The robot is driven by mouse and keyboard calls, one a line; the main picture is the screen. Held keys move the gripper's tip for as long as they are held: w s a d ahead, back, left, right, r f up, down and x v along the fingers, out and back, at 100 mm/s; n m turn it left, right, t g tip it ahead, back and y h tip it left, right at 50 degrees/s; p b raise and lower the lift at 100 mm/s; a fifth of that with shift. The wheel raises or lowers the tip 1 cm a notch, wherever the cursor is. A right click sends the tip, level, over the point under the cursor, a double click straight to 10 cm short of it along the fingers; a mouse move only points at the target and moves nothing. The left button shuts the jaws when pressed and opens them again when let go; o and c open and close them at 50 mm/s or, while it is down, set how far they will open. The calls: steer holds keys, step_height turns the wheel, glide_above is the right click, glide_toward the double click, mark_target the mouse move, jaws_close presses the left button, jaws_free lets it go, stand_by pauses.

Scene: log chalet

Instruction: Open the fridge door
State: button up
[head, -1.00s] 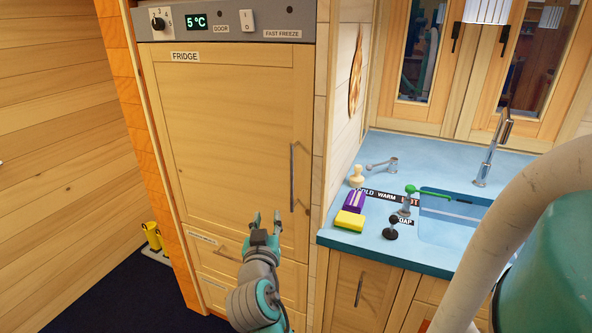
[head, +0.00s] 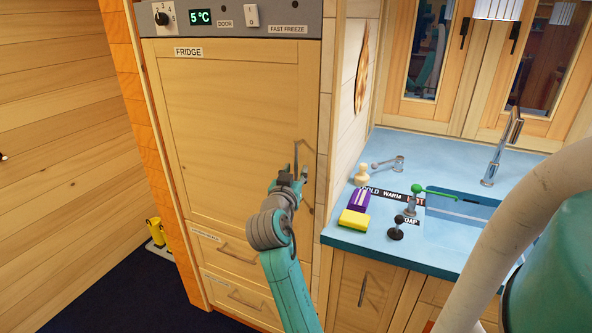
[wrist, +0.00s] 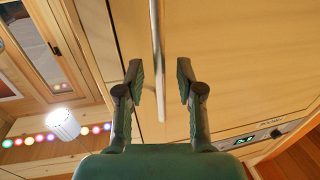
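The fridge door (head: 235,125) is a pale wooden panel under a grey control strip, and it looks shut. Its upright metal bar handle (head: 297,152) is near the door's right edge; its lower part is hidden behind my gripper (head: 298,172). My gripper is open, with nothing gripped. In the wrist view, the handle (wrist: 157,60) runs between the two spread fingers of my gripper (wrist: 158,68), with a gap on each side. I cannot tell how deep the handle sits between the fingertips.
Drawers (head: 225,250) with bar handles are below the fridge door. A blue counter (head: 345,232) with a sink, a sponge (head: 354,220) and taps stands to the right. Dark floor (head: 125,290) lies at lower left, with yellow objects (head: 155,232) by the orange wall edge.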

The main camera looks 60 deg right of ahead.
steer(key=shift+x, duration=0.85)
jaws_close()
